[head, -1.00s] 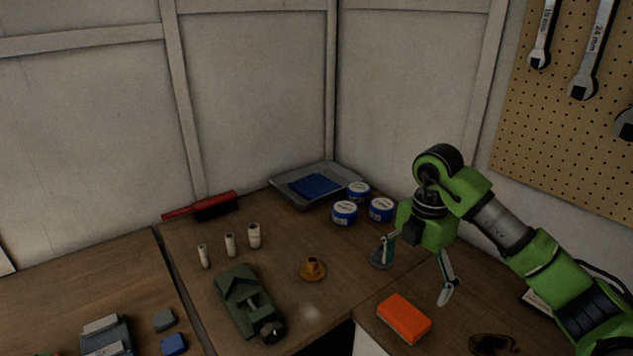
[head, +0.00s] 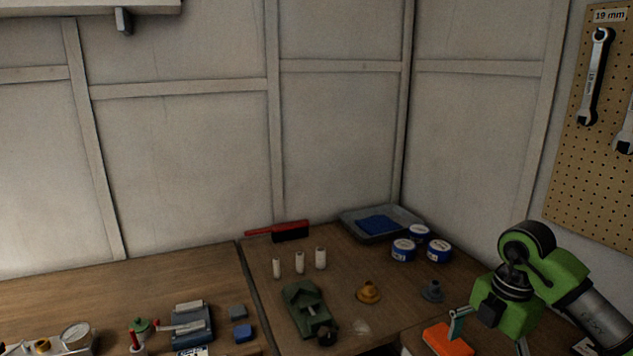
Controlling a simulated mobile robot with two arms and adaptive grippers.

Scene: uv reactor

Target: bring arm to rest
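My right arm comes in from the right in the head view, green and black. Its gripper (head: 490,334) points down over the table near the orange block (head: 447,340). Its two fingers are spread apart, with nothing seen between them. One finger overlaps the orange block in the picture; I cannot tell whether they touch. My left gripper is not in view.
A grey-blue flanged piece (head: 432,291) and a brass-coloured one (head: 368,292) stand left of the arm. A green device (head: 308,309), several blue-white tins (head: 403,250), a tray (head: 351,224), white cylinders (head: 299,262) and a red-handled brush (head: 290,231) are farther off.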

